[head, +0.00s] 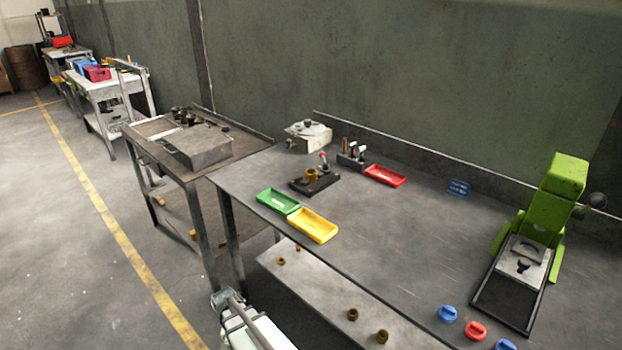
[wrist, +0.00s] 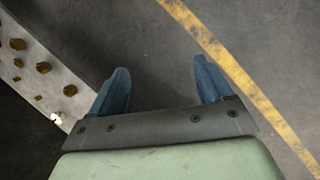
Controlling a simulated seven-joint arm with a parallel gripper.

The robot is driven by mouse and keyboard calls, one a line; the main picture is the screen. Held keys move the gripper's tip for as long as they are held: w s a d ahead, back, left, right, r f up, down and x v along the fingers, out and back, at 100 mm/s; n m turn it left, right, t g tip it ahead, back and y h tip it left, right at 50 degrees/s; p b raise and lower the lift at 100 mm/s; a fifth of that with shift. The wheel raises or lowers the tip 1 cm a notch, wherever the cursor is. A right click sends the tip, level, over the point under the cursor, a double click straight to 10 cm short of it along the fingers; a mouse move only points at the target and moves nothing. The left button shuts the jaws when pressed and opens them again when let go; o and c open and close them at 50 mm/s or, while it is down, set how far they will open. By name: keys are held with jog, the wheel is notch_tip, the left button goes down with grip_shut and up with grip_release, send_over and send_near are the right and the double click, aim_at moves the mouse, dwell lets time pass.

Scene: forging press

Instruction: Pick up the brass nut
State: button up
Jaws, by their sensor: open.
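A brass-coloured piece (head: 311,175), which may be the brass nut, sits on a small black fixture (head: 325,184) on the long grey bench in the head view. Several similar brass-coloured pieces (head: 353,314) lie on the pale lower shelf (head: 325,300); I cannot tell which one is the task's nut. In the wrist view, several brownish brass-coloured pieces (wrist: 43,67) lie on a pale surface (wrist: 25,90) at the left. My gripper (wrist: 160,68) is open, with its two blue fingers apart and only floor between them. It is beside that surface, apart from every piece.
Green (head: 278,201), yellow (head: 313,225) and red (head: 384,175) trays lie on the bench. A green press (head: 553,200) stands at the right, near blue and red knobs (head: 475,330). The bench front edge (head: 310,256) overhangs the shelf. A smaller metal table (head: 155,128) stands at the left.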

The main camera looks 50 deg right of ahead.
jog(key=w+d+r+m+t+h, duration=0.1)
jog(key=w+d+r+m, duration=0.25)
jog(key=d+r, duration=0.55)
jog(key=w+d+r+m+t, duration=0.1)
jog(key=w+d+r+m, duration=0.3)
jog(key=r, duration=0.9)
jog(key=w+d+r+m+t+h, duration=0.1)
jog(key=w+d+r+m, duration=0.3)
jog(key=d+r, duration=0.6)
jog(key=w+d+r+n+t+h, duration=0.1)
jog(key=w+d+r+n, duration=0.2)
jog(key=d+r, duration=0.6)
jog(key=w+d+r+n+t+h, duration=0.1)
jog(key=w+d+r+n, duration=0.2)
jog(key=d+r, duration=0.6)
send_over(311, 172)
jog(key=s+a, duration=0.2)
jog(key=a, duration=0.1)
jog(key=f, duration=1)
jog(key=shift+w+a, duration=0.2)
jog(key=shift+w, duration=0.05)
jog(key=shift+x, duration=2.55)
jog(key=shift+s+d+r, duration=0.1)
jog(key=shift+s+d, duration=0.05)
jog(key=shift+d, duration=0.05)
jog(key=c, duration=1.5)
